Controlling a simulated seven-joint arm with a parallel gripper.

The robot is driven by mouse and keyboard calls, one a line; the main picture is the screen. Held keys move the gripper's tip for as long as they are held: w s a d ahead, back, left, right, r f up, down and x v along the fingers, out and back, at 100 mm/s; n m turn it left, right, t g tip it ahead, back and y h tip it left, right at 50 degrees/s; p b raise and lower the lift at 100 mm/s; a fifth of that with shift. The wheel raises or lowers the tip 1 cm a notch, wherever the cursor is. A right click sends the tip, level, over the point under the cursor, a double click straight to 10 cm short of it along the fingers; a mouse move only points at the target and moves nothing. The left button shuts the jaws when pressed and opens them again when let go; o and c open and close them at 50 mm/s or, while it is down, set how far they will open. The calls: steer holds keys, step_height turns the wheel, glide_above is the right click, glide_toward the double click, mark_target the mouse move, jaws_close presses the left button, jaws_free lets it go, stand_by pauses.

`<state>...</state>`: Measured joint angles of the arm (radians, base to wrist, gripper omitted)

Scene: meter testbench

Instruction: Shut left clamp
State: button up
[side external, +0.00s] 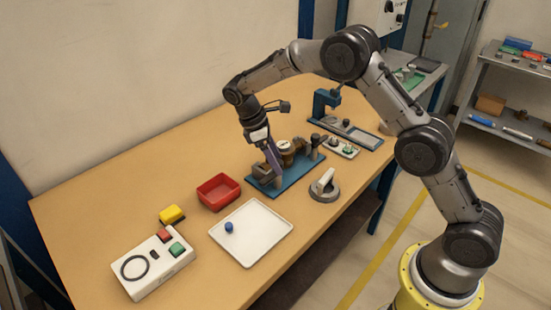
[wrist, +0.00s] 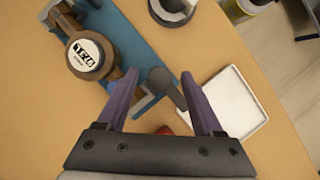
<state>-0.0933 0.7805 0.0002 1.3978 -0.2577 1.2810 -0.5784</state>
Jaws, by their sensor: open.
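The brass meter (side external: 285,148) with a white dial sits in a blue fixture (side external: 287,180) on the bench. The left clamp (side external: 263,171) is at the fixture's left end, partly hidden by my gripper (side external: 274,163). In the wrist view the meter (wrist: 86,54) is at upper left, and the clamp's dark lever with a round knob (wrist: 160,76) shows between my fingertips (wrist: 159,84). My gripper is open, its purple fingers on either side of the lever. I cannot tell whether a finger touches it. The right clamp (side external: 315,142) stands at the other end.
A red bin (side external: 218,190) is left of the fixture. A white tray (side external: 270,225) with a blue ball is in front. A grey ring-shaped holder (side external: 325,190) stands at right.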

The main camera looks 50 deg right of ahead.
jaws_close()
steer(key=shift+m, duration=0.4)
steer(key=m, duration=0.2)
steer(key=m+y, duration=0.1)
steer(key=shift+w+d+m+g+y, duration=0.1)
steer(key=shift+m+g+y, duration=0.2)
steer(key=shift+m+g, duration=0.1)
steer(key=m, duration=0.2)
steer(key=m+y, duration=0.1)
steer(key=m, duration=0.1)
steer(key=shift+d+r+m+y, duration=0.1)
steer(key=shift+m+y, duration=0.2)
steer(key=m+y, duration=0.1)
steer(key=m, duration=0.3)
steer(key=shift+d+y, duration=0.15)
steer(key=shift+y, duration=0.25)
steer(key=m+y, duration=0.1)
steer(key=m, duration=0.3)
steer(key=shift+m+t, duration=0.3)
steer(key=shift+t, duration=0.1)
steer(key=shift+d, duration=0.1)
